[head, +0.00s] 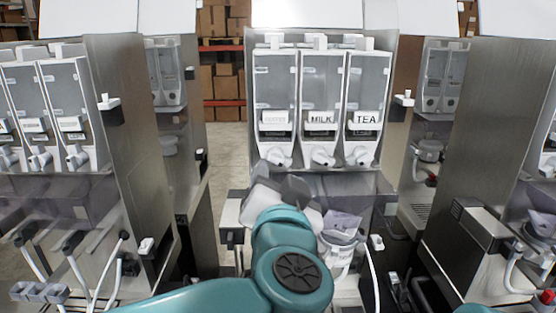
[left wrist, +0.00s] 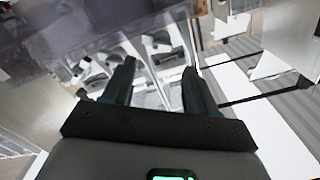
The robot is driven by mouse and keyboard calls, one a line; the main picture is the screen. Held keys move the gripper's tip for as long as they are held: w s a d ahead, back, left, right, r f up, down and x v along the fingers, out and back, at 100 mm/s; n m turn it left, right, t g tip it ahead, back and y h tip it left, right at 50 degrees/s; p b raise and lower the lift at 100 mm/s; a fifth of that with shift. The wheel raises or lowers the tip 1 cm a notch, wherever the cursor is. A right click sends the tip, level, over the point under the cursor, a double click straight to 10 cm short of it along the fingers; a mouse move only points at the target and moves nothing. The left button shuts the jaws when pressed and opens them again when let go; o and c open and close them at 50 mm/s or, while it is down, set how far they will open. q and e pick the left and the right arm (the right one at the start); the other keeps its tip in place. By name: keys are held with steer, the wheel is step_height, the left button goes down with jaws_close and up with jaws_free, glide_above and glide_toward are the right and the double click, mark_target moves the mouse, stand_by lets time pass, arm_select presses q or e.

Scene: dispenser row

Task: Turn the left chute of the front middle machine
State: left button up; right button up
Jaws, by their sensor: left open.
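The front middle machine (head: 382,55) stands ahead with three clear canisters. The left canister (head: 275,85) has a label too faint to read; the others read MILK and TEA. The left chute (head: 278,157) is a white spout under the left canister. The middle chute (head: 322,156) and right chute (head: 358,156) are beside it. My left gripper (head: 282,185) is just below the left chute, its fingers largely hidden in the head view. In the left wrist view the gripper (left wrist: 158,80) is open and empty, with white spouts beyond the fingers; I cannot tell which is the left one.
A white container (head: 338,252) stands in the machine's lower bay, right of my arm. Similar machines stand left (head: 130,150) and right (head: 500,130), with narrow gaps between. Shelves of cardboard boxes (head: 222,85) are far behind. Hoses hang at the lower left.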

mark_target(277, 160)
arm_select(q)
steer(key=w, duration=0.6)
steer(key=shift+w+a+p, duration=0.15)
steer(key=shift+p, duration=0.15)
steer(key=c, duration=1.1)
